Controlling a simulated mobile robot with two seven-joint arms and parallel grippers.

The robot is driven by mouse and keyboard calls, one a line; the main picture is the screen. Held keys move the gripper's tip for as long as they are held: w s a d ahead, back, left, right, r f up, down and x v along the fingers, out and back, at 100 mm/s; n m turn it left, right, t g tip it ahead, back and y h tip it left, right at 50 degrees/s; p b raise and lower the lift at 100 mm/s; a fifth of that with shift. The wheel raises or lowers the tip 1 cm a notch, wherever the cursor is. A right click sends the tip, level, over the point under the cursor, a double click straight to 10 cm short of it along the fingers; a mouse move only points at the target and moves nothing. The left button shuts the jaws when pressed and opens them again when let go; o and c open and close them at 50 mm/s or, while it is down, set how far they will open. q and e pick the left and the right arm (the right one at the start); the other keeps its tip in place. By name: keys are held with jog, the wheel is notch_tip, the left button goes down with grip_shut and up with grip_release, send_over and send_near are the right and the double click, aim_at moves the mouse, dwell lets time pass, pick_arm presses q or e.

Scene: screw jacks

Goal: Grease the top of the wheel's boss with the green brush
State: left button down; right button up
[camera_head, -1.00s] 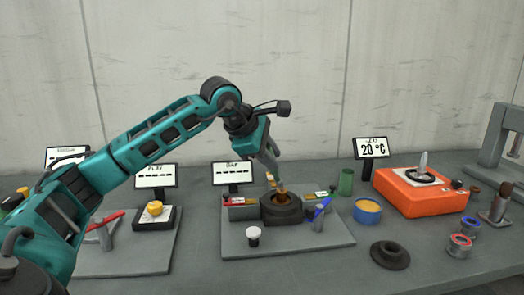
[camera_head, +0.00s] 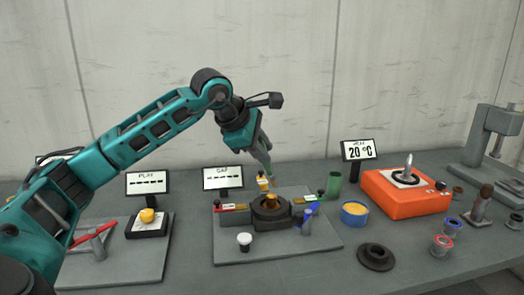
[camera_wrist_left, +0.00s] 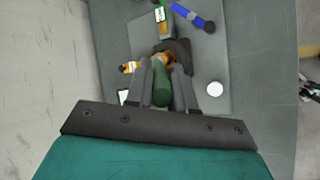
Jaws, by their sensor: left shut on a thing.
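A dark round wheel (camera_head: 283,216) sits on a grey plate on the bench, with an orange-brown boss (camera_head: 271,202) at its centre. My left gripper (camera_head: 264,168) is above the boss and a little to its left, pointing down. It is shut on the green brush, whose green handle (camera_wrist_left: 162,88) shows between the fingers in the left wrist view. The brush's lower end is hard to make out in the head view; it appears apart from the boss. In the wrist view the brush and fingers partly hide the wheel and boss. My right gripper is not in view.
A blue tub with yellow contents (camera_head: 354,211) and a green cup (camera_head: 333,185) stand right of the plate. A dark ring-shaped part (camera_head: 375,257) lies in front. A blue-handled part (camera_head: 307,222) and a white-topped knob (camera_head: 245,240) stand near the wheel. An orange heater (camera_head: 405,192) is farther right.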

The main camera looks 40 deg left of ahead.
pick_arm(q)
jog(key=shift+r, duration=0.95)
jog(key=shift+r, duration=1.4)
jog(key=shift+d+f, duration=0.1)
